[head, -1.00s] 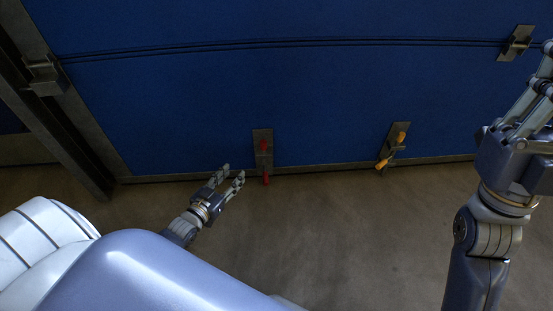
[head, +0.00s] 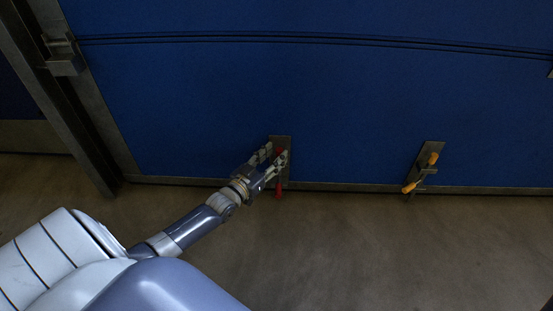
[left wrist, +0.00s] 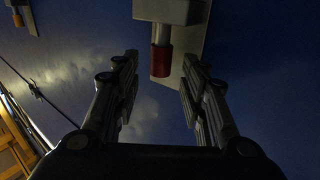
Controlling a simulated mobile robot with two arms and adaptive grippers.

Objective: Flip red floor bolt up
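The red floor bolt (head: 279,190) is mounted on a grey plate (head: 286,142) low on the blue door. One red part shows above and one below, near the floor. My left gripper (head: 274,151) is at the plate, its fingers over the upper red part. In the left wrist view, the left gripper (left wrist: 158,78) is open, with a red cylinder (left wrist: 161,60) between and just beyond its fingertips. The cylinder hangs from a grey block on the plate. I cannot tell whether a finger touches it. My right gripper is not in view.
A yellow-handled bolt (head: 430,160) sits on a similar plate to the right. The blue door (head: 360,100) fills the back, with a grey frame post (head: 75,110) at left. The floor (head: 370,245) in front is clear.

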